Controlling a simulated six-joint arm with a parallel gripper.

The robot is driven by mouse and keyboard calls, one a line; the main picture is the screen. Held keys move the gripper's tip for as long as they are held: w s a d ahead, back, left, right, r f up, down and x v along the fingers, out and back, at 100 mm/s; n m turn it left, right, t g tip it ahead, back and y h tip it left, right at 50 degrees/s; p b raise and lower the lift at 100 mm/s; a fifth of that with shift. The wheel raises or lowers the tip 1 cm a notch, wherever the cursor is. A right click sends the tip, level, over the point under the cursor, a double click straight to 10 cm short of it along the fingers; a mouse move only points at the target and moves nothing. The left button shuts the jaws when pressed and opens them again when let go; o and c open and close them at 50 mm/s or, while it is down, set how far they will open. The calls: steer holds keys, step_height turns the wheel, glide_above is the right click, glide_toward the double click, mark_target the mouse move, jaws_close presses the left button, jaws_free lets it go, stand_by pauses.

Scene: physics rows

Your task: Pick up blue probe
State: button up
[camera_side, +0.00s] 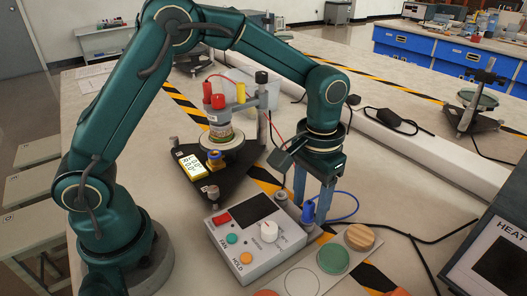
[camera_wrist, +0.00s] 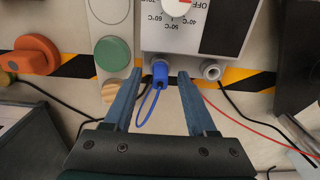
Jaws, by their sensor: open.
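The blue probe (camera_wrist: 159,75) is a small blue plug with a thin blue cable, at the edge of the white control box (camera_wrist: 190,45) in the wrist view. It appears seated in a socket there. It also shows in the side view (camera_side: 308,214) beside the box's right edge. My gripper (camera_wrist: 159,72) is open and points down, with one blue-grey finger on each side of the probe. A gap shows between the probe and each finger in the wrist view. In the side view my gripper (camera_side: 311,208) hangs low over this spot, and its fingers partly hide the area.
A grey socket (camera_wrist: 211,71) sits right of the probe. A strip with green (camera_side: 333,259) and wooden (camera_side: 359,237) discs lies in front. A heater unit (camera_side: 495,255) stands at right. Loose cables cross the table.

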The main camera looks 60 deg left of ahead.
steer(key=shift+f, duration=0.35)
jaws_close()
steer(key=shift+r, duration=0.1)
